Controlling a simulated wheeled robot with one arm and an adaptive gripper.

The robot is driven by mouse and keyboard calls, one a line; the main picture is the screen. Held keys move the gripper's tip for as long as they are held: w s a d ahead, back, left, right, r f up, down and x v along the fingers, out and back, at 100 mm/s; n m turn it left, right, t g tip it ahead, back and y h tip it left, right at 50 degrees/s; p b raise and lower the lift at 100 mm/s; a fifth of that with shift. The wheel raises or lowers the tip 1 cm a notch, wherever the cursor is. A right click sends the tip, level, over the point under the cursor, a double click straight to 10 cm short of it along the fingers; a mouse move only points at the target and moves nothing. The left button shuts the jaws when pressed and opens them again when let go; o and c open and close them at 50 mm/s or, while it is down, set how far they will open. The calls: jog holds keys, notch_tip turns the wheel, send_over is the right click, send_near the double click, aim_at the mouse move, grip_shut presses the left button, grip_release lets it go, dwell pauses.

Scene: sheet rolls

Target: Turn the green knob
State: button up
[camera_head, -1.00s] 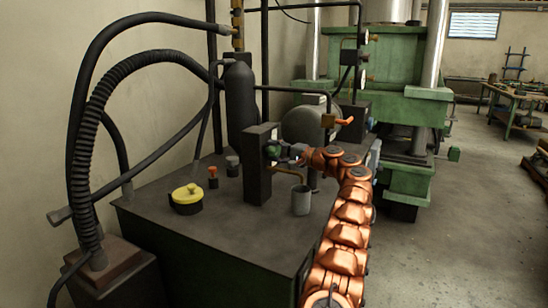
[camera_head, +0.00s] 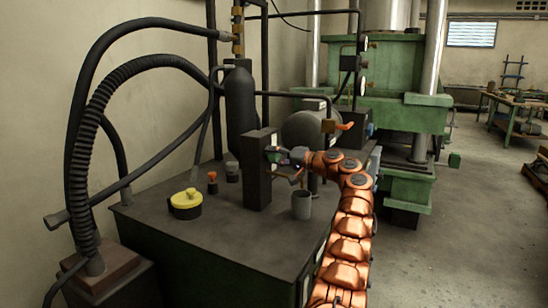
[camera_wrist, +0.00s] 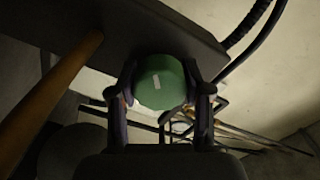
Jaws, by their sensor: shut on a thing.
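The green knob (camera_wrist: 162,84) fills the middle of the wrist view, with a pale mark on its face that runs at a slant. It sits on a dark upright block (camera_head: 257,172), which also shows along the top of the wrist view (camera_wrist: 150,25). My gripper (camera_wrist: 162,98) has one finger on each side of the knob and is shut on it. In the head view my gripper (camera_head: 280,156) reaches the block's right side, and the knob is mostly hidden there.
The block stands on a dark tank top (camera_head: 200,235). A grey cup (camera_head: 302,205), a yellow-capped filler (camera_head: 186,203) and a red-topped fitting (camera_head: 212,182) stand around it. A dark cylinder (camera_head: 240,110) and an orange-handled valve (camera_head: 344,126) are behind. Thick hoses (camera_head: 82,150) are at left.

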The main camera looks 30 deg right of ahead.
jog(key=shift+a+f, duration=0.15)
jog(key=o, duration=1.2)
jog(key=v, duration=1.2)
